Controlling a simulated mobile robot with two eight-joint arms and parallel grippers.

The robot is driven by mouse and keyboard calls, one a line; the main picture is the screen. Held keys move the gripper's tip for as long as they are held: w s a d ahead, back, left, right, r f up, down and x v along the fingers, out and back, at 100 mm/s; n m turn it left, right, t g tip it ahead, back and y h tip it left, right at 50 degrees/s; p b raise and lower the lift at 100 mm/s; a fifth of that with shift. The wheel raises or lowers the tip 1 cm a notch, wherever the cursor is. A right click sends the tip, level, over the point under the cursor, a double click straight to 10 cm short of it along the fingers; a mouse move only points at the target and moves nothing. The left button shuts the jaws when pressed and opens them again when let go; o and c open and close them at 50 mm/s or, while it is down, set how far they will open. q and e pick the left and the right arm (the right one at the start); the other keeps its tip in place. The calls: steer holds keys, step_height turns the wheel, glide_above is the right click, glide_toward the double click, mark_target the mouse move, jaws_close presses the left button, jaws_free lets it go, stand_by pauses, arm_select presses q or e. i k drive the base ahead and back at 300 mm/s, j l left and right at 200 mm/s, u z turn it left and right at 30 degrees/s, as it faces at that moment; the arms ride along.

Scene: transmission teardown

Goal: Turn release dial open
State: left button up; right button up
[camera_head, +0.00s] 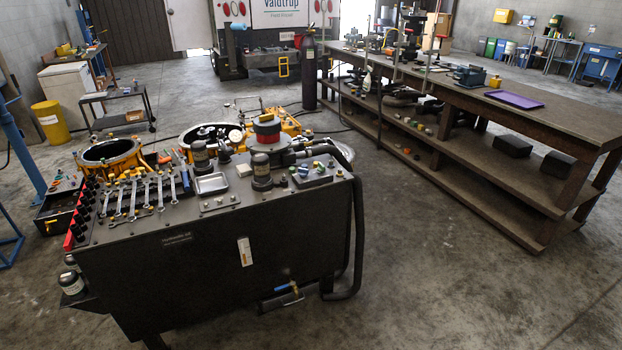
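A black steel bench unit (215,270) stands in the foreground. A round red part with a dark top (267,128) stands at its back edge, and I cannot tell whether this is the release dial. A row of black knobs (82,215) runs along the left edge of the top. A small panel with coloured knobs (311,174) is at the right. A blue-handled valve (283,287) sits low on the front face. No marking shows which of these is the release dial, or its position. Neither of my grippers is in view.
Several wrenches (145,195) and a metal tray (211,184) lie on the unit's top. Yellow housings (112,154) stand behind it. A black hose (357,225) hangs at its right side. A long workbench (560,122) stands at right, with clear floor between.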

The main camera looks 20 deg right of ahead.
mark_target(321, 168)
steer(key=i+l+u, duration=0.15)
steer(key=l, duration=0.2)
steer(key=i+l+u, duration=0.1)
steer(key=i+l, duration=0.15)
steer(key=l, duration=0.15)
steer(key=i+l+u, duration=0.15)
steer(key=l, duration=0.2)
steer(key=i+l+u, duration=0.15)
steer(key=l, duration=0.3)
steer(key=i+l+u, duration=0.1)
steer(key=l, duration=0.3)
steer(key=i+l+u, duration=0.15)
steer(key=l, duration=0.3)
steer(key=i+l+u, duration=0.1)
steer(key=l, duration=0.35)
steer(key=i+l+u, duration=0.15)
steer(key=l, duration=0.35)
